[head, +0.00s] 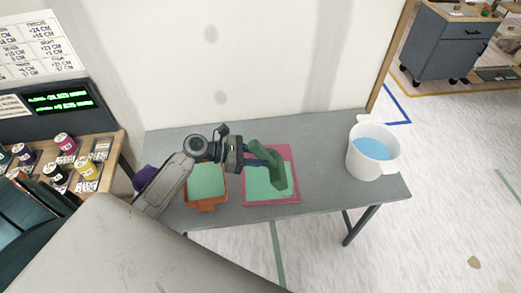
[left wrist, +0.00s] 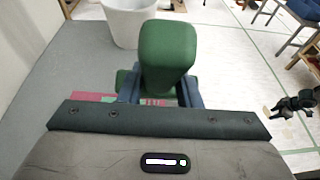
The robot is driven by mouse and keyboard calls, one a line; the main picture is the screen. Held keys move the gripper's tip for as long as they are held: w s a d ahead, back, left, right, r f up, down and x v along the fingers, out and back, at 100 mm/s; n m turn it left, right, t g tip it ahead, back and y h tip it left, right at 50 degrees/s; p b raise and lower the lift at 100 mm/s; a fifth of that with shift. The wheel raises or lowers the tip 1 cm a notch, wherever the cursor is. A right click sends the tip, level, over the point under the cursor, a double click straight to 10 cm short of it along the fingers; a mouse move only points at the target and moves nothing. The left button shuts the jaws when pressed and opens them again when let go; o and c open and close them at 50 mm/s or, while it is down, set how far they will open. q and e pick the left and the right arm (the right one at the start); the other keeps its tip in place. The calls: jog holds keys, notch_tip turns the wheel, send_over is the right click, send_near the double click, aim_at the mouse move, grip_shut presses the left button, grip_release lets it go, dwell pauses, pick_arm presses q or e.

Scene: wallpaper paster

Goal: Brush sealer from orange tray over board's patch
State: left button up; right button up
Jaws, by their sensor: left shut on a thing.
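My left gripper (head: 262,157) is shut on a dark green brush (head: 277,169) above the pink-edged board (head: 298,196). In the left wrist view the gripper fingers (left wrist: 160,92) close around the green brush (left wrist: 167,48). The board has a light green patch (head: 258,187), partly hidden by the brush. I cannot tell whether the brush touches the patch. The orange tray (head: 207,207) sits left of the board, with light green sealer (head: 207,182) in it, partly under my arm.
A white bucket (head: 361,165) with blue liquid stands at the right end of the grey table (head: 325,180). A white wall (head: 270,60) rises behind the table. Thread-like spools (head: 65,143) stand on a wooden shelf at left. The table between board and bucket is clear.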

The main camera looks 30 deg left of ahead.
pick_arm(q)
notch_tip(320, 180, down, 7)
jog(key=a+b, duration=0.1)
jog(key=b, duration=0.2)
jog(key=shift+r, duration=0.2)
pick_arm(e)
jog(key=shift+s+a+f, duration=0.15)
jog(key=shift+a+f, duration=0.65)
jog(key=shift+s+a+f, duration=0.15)
jog(key=shift+a+f, duration=0.65)
jog(key=shift+d, duration=0.15)
pick_arm(q)
jog(key=shift+f, duration=0.3)
jog(key=shift+f, duration=0.25)
pick_arm(e)
jog(key=shift+a, duration=0.35)
pick_arm(q)
jog(key=shift+f, duration=0.5)
pick_arm(e)
jog(key=shift+d, duration=0.3)
pick_arm(q)
jog(key=shift+f, duration=0.2)
